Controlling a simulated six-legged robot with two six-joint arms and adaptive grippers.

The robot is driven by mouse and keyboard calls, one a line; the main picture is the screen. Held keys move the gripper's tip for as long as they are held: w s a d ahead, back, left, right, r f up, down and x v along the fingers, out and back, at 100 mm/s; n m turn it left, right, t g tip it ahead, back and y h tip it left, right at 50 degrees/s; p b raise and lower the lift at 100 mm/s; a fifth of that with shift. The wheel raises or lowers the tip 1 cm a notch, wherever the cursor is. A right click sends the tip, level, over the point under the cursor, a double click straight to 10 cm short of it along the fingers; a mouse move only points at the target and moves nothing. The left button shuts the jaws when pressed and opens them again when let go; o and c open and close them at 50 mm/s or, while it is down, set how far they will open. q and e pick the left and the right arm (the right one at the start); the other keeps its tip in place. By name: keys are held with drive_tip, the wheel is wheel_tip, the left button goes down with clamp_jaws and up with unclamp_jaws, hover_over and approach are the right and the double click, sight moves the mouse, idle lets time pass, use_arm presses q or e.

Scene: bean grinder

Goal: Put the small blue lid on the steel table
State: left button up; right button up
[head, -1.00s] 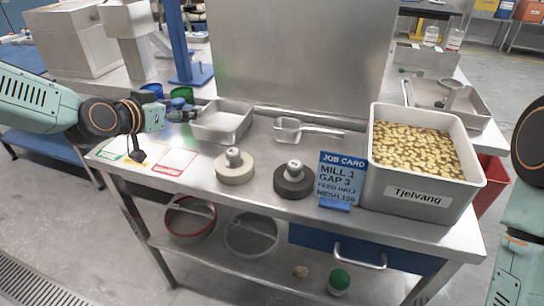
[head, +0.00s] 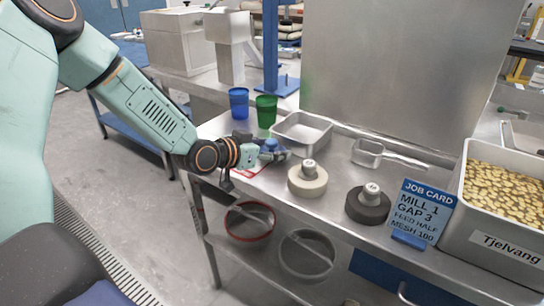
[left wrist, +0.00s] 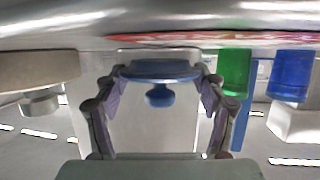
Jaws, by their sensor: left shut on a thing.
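The small blue lid (head: 270,146) is in my left gripper (head: 273,152), over the left part of the steel table (head: 335,170), in front of the metal tray. In the left wrist view, which looks upside down, the lid (left wrist: 158,70) is a round disc with a knob. The gripper's two fingers (left wrist: 158,84) are shut on its opposite sides. The lid is close to the table top; I cannot tell whether it touches. My right gripper is out of view.
A blue cup (head: 238,102) and a green cup (head: 266,111) stand behind the gripper. The metal tray (head: 302,133) is right behind it. A pale round weight (head: 307,181) and a dark one (head: 368,205) stand to the right. A marked card (head: 247,168) lies partly under the gripper.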

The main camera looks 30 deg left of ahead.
use_arm(q)
drive_tip(key=shift+a+f, duration=0.1)
drive_tip(key=shift+f, duration=0.6)
drive_tip(key=shift+w+a, duration=0.1)
drive_tip(key=shift+r, duration=0.1)
drive_tip(key=o, duration=0.7)
drive_tip(key=shift+f, duration=0.2)
drive_tip(key=shift+c, duration=0.2)
drive_tip(key=shift+o, duration=0.9)
drive_tip(key=shift+r, duration=0.1)
